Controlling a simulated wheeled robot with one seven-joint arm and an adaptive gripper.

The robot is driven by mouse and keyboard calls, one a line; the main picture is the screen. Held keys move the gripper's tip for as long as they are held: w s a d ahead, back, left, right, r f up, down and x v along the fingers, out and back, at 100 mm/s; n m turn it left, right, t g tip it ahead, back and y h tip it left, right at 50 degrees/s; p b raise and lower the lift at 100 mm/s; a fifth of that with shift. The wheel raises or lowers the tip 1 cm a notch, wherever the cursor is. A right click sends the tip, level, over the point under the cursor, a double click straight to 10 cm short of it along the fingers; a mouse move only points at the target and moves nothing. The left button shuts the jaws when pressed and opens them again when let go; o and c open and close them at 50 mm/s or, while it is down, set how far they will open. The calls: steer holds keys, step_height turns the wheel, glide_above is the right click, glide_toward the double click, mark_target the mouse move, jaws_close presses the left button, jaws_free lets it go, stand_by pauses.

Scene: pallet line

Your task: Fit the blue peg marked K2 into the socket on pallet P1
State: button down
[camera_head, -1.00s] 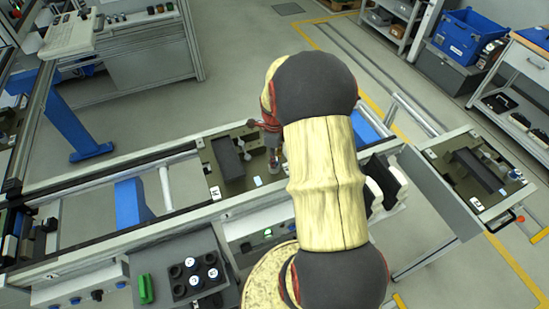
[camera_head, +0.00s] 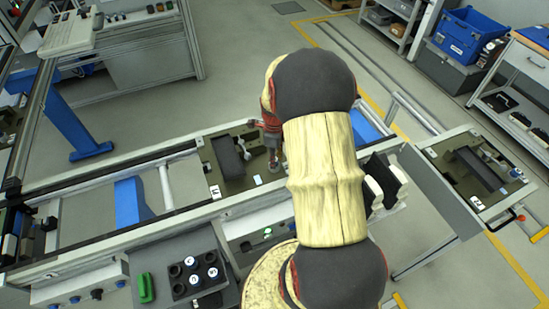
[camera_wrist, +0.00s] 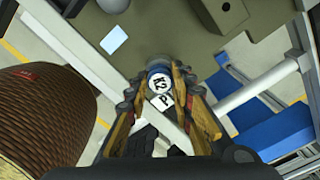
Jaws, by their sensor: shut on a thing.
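The blue peg marked K2 (camera_wrist: 160,69) shows in the wrist view with its white lettered top between my gripper's fingers. My gripper (camera_wrist: 165,84) is shut on it. In the head view my gripper (camera_head: 272,158) is over the right part of the olive pallet (camera_head: 209,165) in the middle of the line, partly behind my arm. A white label with a P (camera_wrist: 161,102) lies beside the peg in the wrist view; its number is not readable. I cannot make out the socket or tell whether the peg touches it.
A dark block (camera_head: 228,158) stands on the middle pallet, left of my gripper. Another pallet (camera_head: 447,158) with a dark block is at the right. A black holder (camera_head: 181,291) with several round-topped pegs and a green piece (camera_head: 146,288) are at the front.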

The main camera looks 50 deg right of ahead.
steer(key=c, duration=1.5)
jaws_free()
steer(key=shift+o, duration=0.2)
steer(key=o, duration=0.4)
steer(key=shift+r, duration=0.2)
steer(key=shift+r+p, duration=2.35)
steer(key=shift+r, duration=1.05)
